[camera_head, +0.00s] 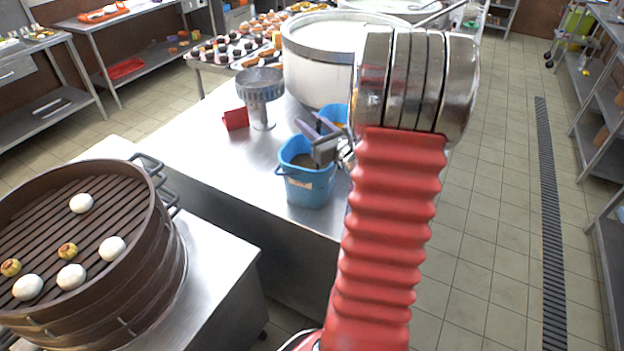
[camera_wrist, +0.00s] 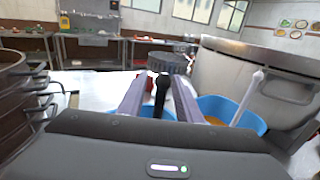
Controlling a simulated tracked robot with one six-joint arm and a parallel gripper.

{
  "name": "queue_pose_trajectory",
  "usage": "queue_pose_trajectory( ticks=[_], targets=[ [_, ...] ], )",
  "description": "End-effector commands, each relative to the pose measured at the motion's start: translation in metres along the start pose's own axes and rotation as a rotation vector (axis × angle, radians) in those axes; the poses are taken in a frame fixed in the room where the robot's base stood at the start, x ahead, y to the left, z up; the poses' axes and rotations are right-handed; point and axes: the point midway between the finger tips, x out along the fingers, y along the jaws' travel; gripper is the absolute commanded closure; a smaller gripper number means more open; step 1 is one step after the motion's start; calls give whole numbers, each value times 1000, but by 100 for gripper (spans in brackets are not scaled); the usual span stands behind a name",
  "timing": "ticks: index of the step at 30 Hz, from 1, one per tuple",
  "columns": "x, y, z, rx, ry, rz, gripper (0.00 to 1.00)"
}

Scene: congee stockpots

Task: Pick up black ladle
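The black ladle (camera_wrist: 161,95) shows in the wrist view as a dark upright handle over the near blue bucket (camera_wrist: 157,113). My gripper (camera_wrist: 159,78) has its two purple-grey fingers apart, one on each side of the handle. Gaps show between the handle and both fingers. In the head view my gripper (camera_head: 309,121) is above the near blue bucket (camera_head: 311,190), which holds something brownish. The ladle's lower end is hidden, and I cannot make out its handle in the head view.
A second blue bucket (camera_wrist: 249,121) holds a pale-handled utensil (camera_wrist: 249,97). A large white pot (camera_head: 316,64) stands behind the buckets. A metal strainer (camera_head: 261,92) and red card (camera_head: 235,119) stand left. A brown steamer (camera_head: 150,236) with buns is at the front left.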

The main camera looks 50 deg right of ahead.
Motion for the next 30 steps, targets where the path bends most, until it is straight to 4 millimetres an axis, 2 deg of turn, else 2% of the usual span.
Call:
queue_pose_trajectory(
  ticks=[3, 17, 30],
  targets=[
    [0, 0, 0, 0, 0, 0, 69],
    [0, 0, 0, 0, 0, 0, 100],
    [0, 0, 0, 0, 0, 0, 100]
  ],
)
